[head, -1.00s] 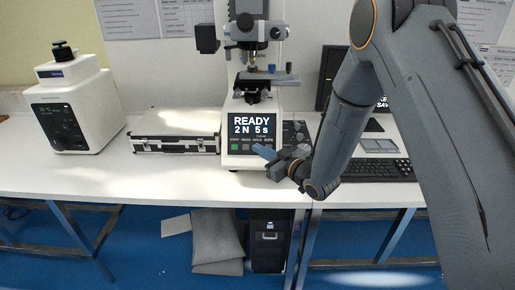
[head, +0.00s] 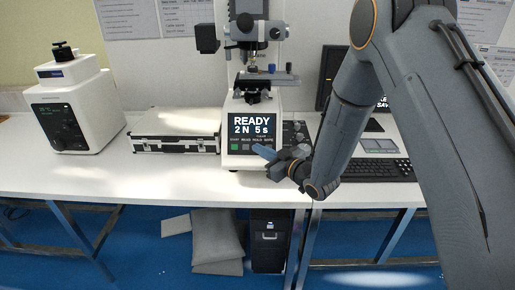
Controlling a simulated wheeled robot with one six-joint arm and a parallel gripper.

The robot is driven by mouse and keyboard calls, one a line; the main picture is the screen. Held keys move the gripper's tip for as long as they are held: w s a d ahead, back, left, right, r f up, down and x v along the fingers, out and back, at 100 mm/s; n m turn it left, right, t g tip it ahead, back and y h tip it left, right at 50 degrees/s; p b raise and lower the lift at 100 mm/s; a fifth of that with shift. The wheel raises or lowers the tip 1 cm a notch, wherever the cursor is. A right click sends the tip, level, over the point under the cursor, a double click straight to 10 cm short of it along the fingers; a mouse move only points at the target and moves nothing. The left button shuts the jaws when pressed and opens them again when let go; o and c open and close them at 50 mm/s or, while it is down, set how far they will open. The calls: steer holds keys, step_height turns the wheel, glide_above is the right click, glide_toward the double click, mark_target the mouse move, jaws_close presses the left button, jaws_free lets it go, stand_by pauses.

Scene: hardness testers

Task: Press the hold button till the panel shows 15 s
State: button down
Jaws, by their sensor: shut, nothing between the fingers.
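The hardness tester (head: 258,95) stands on the white bench in the middle of the head view. Its panel (head: 252,125) reads "READY 2 N 5 s". Below the panel is a row of small labelled buttons (head: 246,147); the one at the left end is green, and the labels are too small to read surely. My gripper (head: 258,149) is shut and empty.
A silver case (head: 175,131) lies left of the tester, with another white machine (head: 75,100) farther left. A keyboard (head: 378,170) and a monitor are at the right, partly behind my arm. The bench front (head: 180,185) is clear.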

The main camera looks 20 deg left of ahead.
steer(key=shift+w+a+f+b, duration=0.1)
steer(key=shift+w+f+b, duration=0.1)
steer(key=shift+w+b, duration=0.2)
steer(key=shift+w+f, duration=0.15)
steer(key=shift+w, duration=0.05)
stand_by(0.8)
stand_by(0.3)
steer(key=shift+s+r, duration=0.4)
steer(key=shift+s, duration=0.25)
steer(key=s+p, duration=0.1)
steer(key=s+r+p, duration=0.1)
steer(key=s+d+r+p, duration=0.1)
steer(key=s, duration=0.1)
steer(key=shift+d+r, duration=0.1)
steer(key=shift+r, duration=0.15)
stand_by(0.6)
